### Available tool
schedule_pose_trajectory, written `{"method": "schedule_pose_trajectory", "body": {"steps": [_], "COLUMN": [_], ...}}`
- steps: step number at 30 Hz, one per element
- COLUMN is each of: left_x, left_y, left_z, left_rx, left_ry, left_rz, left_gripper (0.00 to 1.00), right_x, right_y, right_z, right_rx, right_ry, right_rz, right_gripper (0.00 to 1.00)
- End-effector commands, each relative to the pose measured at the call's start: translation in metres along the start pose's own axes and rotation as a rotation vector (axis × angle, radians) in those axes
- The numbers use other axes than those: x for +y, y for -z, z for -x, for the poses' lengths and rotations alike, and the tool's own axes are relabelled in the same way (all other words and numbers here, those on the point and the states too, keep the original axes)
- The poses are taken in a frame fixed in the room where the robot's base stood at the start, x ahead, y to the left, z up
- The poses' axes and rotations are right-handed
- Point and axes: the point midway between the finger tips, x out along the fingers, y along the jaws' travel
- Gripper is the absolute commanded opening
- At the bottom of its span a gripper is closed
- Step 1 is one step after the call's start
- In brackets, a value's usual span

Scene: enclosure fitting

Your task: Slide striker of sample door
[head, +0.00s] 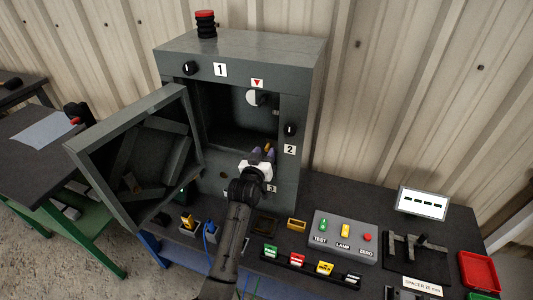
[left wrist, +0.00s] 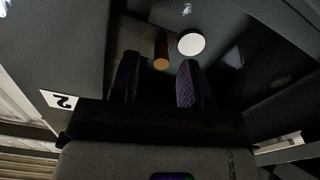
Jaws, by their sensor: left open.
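The grey sample enclosure (head: 240,48) stands on the bench with its door (head: 82,148) swung open to the left. My left gripper (head: 263,153) is at the lower right of the opening, its dark purple fingers pointing inward. In the left wrist view the gripper (left wrist: 158,85) is open with nothing between its pads. A brass-coloured pin (left wrist: 161,50), possibly the striker, shows just beyond the fingertips, nearer the left finger; I cannot tell whether it touches. A small brass tip (head: 267,147) shows between the fingers in the head view. My right gripper is out of view.
A white round part (head: 252,98) is inside the enclosure, and a black knob (head: 290,129) is on its right front. A TEST/LAMP/ZERO box (head: 343,240), labelled blocks (head: 298,259), a display (head: 423,202) and a red tray (head: 479,270) occupy the bench at right.

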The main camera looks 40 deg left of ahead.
Motion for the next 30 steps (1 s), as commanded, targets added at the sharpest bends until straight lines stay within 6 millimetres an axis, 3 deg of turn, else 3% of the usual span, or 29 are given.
{"method": "schedule_pose_trajectory", "body": {"steps": [6, 18, 30], "left_x": [0.000, 0.000, 0.000], "left_y": [0.000, 0.000, 0.000], "left_z": [-0.017, -0.020, -0.020], "left_rx": [0.001, 0.000, 0.000], "left_ry": [0.000, 0.000, 0.000], "left_rz": [-0.001, -0.001, 0.000], "left_gripper": [0.42, 0.42, 0.04], "right_x": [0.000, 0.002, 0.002], "right_y": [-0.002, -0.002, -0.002], "right_z": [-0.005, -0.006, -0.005], "right_rx": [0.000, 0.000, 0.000], "right_ry": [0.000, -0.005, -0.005], "right_rz": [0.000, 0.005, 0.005], "right_gripper": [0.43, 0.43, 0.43]}}
